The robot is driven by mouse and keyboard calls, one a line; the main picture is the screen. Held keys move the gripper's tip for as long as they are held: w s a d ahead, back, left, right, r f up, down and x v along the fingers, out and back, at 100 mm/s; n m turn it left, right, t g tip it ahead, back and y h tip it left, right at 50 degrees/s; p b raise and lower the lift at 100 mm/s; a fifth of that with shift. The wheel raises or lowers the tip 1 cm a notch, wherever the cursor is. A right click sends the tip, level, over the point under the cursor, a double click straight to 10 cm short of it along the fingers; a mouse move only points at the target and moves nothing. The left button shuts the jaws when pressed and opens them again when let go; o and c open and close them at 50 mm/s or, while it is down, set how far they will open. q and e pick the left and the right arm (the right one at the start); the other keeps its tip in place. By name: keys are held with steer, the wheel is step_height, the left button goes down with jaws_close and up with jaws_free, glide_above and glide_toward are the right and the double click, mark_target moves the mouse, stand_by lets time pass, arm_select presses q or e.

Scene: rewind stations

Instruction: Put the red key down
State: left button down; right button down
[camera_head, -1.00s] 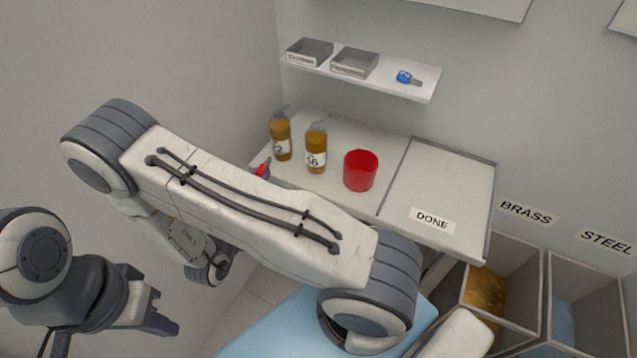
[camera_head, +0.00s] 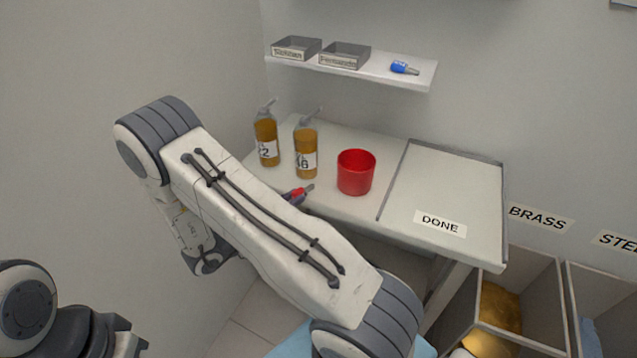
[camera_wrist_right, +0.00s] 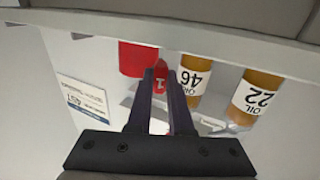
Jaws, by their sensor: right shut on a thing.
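The red key (camera_head: 298,193) shows in the head view just past my right arm, near the front edge of the worktop and in front of the oil bottles. My right gripper (camera_wrist_right: 162,78) is shut on it; in the right wrist view the red key (camera_wrist_right: 160,87) shows between the fingers. In the head view my own arm hides most of that gripper. Whether the key touches the worktop (camera_head: 335,205) I cannot tell. My left gripper (camera_head: 128,344) is at the bottom left, empty-looking and cut off by the frame edge.
A red cup (camera_head: 356,173) stands right of the key. Oil bottles 22 (camera_head: 266,140) and 46 (camera_head: 306,150) stand behind. The DONE tray (camera_head: 455,190) is empty. A shelf (camera_head: 345,64) above holds two grey trays and a blue key (camera_head: 404,68). Bins stand lower right.

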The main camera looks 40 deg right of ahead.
mark_target(320, 190)
steer(key=d, duration=0.8)
steer(key=shift+d, duration=0.4)
steer(key=shift+d+f, duration=0.15)
steer(key=shift+f, duration=0.15)
steer(key=shift+f, duration=0.1)
steer(key=shift+f, duration=0.15)
steer(key=c, duration=0.8)
jaws_free()
